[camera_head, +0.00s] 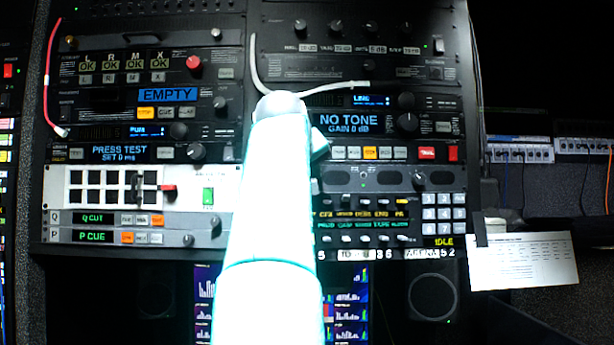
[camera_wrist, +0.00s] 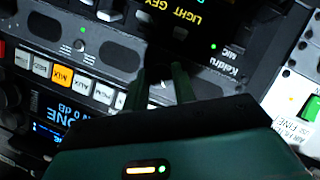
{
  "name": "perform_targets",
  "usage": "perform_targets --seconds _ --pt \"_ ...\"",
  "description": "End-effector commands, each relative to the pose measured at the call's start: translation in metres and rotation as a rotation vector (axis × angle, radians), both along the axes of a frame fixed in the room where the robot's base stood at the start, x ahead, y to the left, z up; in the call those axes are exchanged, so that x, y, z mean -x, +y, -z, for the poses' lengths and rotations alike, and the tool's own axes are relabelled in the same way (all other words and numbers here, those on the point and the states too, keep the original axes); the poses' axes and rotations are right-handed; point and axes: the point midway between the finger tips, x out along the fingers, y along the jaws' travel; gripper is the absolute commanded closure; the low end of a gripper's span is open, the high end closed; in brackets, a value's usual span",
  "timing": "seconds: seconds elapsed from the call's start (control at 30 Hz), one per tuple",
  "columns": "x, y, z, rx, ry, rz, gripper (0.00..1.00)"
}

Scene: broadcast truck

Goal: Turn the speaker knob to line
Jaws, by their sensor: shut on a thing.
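My gripper (camera_wrist: 163,88) is shut with its two dark green fingers on a small pale part, the knob (camera_wrist: 163,84), at one end of a grey panel with dark oval speaker grilles (camera_wrist: 106,52). Most of the knob is hidden between the fingers. I cannot read its pointer or any line mark beside it. In the head view the same speaker panel (camera_head: 388,181) lies right of my white arm, below a row of lit buttons. My arm hides the gripper and the knob there.
A lit button row (camera_wrist: 62,75) and a NO TONE display (camera_head: 345,122) sit beside the speaker panel. A keypad unit (camera_head: 443,207) lies below it in the head view. A white cable (camera_head: 310,90) hangs across the rack above. A paper sheet (camera_head: 525,262) sticks out at right.

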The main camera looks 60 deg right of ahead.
Motion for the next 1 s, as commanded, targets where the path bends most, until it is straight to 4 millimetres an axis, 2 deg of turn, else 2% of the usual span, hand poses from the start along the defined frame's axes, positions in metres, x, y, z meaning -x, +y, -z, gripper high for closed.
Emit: perform_targets --seconds 1.0 --pt "0.0056 -0.0031 0.0002 -0.438 -0.861 0.000 0.96"
